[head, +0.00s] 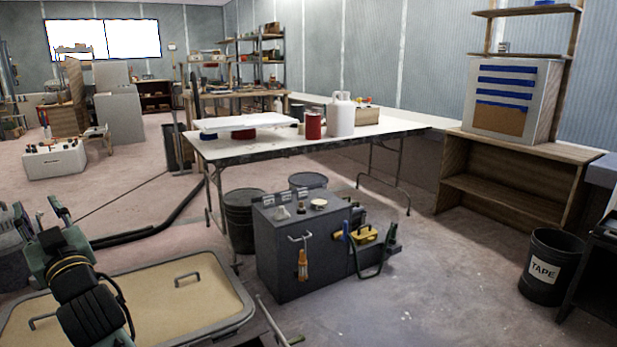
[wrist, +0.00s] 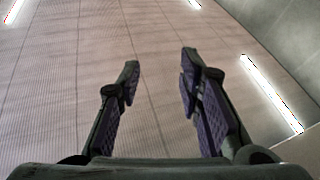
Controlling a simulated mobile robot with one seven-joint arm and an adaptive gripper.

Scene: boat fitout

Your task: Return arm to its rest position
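My gripper (wrist: 160,62) is open and empty in the wrist view. Its two fingers stand well apart with nothing between them. Beyond them the wrist view shows only a panelled surface with bright light strips, like a ceiling. In the head view my arm, green-grey with black cables, is raised at the lower left.
A tan panel with handles (head: 150,312) lies low beside my arm. A dark grey tool cabinet (head: 290,262) stands mid-floor, before a long white-topped table (head: 380,133). A black TAPE bin (head: 543,290) and wooden shelf unit (head: 460,165) stand right. Floor between cabinet and bin is clear.

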